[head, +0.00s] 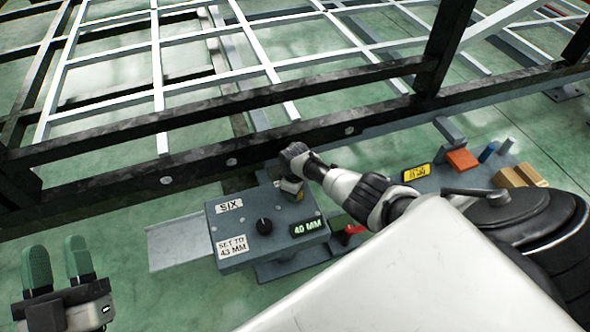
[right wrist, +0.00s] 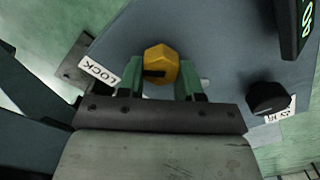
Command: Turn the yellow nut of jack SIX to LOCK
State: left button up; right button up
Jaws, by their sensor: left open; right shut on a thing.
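The yellow nut (right wrist: 161,60) of jack SIX is hexagonal with a dark mark on its face. In the right wrist view it sits between the green fingers of my right gripper (right wrist: 160,82), which is shut on it. A white LOCK label (right wrist: 98,70) lies left of the nut, and the dark mark runs sideways toward that side. In the head view the jack SIX box (head: 235,256) carries the SIX label (head: 229,205), and my right gripper hides most of the nut at its back edge. My left gripper (head: 57,262) is open and empty, left of the box.
The box has a black knob (head: 264,226), a display (head: 308,228) reading 40 MM and a "SET TO 43 MM" label (head: 233,245). The dark chassis rail (head: 190,170) runs behind it. Green floor is free at front left.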

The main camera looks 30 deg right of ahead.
jog(key=o, duration=0.9)
jog(key=shift+o, duration=0.2)
jog(key=shift+r, duration=0.1)
jog(key=shift+r, duration=0.15)
notch_tip(320, 180, up, 3)
jog(key=shift+f+p, duration=0.15)
jog(key=shift+p, duration=0.95)
pick_arm(q)
notch_tip(320, 180, down, 9)
jog(key=a+g+y+p, duration=0.1)
jog(key=a+g+y, duration=0.15)
jog(key=g, duration=0.65)
pick_arm(e)
notch_tip(320, 180, up, 2)
jog(key=shift+r, duration=0.1)
notch_tip(320, 180, up, 2)
jog(key=shift+r+p, duration=0.1)
jog(key=shift+p, duration=0.75)
pick_arm(q)
jog(key=s+a+f+n+g+y+p, duration=0.1)
jog(key=s+a+f+g+y, duration=0.2)
jog(key=s+f+g, duration=0.4)
jog(key=shift+s+g+p, duration=0.35)
jog(key=shift+s+g, duration=0.35)
jog(key=shift+s, duration=0.4)
pick_arm(e)
jog(key=shift+r, duration=1.6)
